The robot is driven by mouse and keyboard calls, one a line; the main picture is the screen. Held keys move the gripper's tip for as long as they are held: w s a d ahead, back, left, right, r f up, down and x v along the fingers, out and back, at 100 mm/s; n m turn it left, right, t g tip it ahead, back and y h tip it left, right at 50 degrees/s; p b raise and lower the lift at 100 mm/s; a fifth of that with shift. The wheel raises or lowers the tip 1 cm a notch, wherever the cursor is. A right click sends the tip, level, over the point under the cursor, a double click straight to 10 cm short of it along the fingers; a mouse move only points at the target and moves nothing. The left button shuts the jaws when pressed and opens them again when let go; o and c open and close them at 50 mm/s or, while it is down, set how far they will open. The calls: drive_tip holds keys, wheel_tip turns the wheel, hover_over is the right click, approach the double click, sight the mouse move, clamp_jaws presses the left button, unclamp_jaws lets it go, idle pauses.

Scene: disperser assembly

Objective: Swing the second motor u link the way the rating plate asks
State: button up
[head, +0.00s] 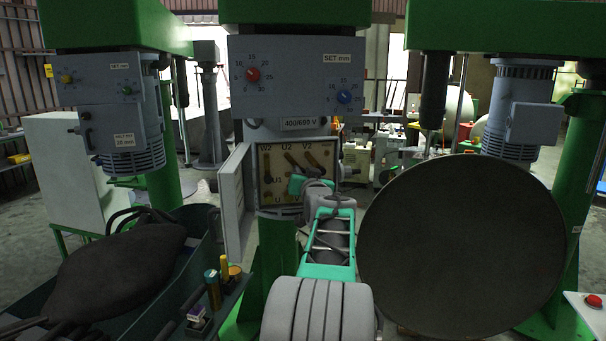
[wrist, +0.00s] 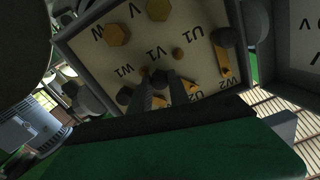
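The open motor terminal box (head: 249,195) stands at the centre of the head view. Its cream board carries brass links and dark and brass nuts. The left link (head: 267,165) stands upright below W2; it also shows beside U1 in the wrist view (wrist: 223,62). The second link (head: 293,161), below U2, leans, as does the third link (head: 316,160) below V2. A plate (head: 304,122) above reads 400/690 V. My gripper (wrist: 165,92) is at the board near V1 and W1, its two dark fingers apart with a gap between. They partly hide the links there; I cannot tell whether they touch one.
The box's grey door (head: 235,201) hangs open on the left. A large dark disc (head: 462,255) stands close on the right. A dark bin (head: 185,285) with a grey sack (head: 125,262) is at the left.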

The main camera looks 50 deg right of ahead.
clamp_jaws()
idle(0.9)
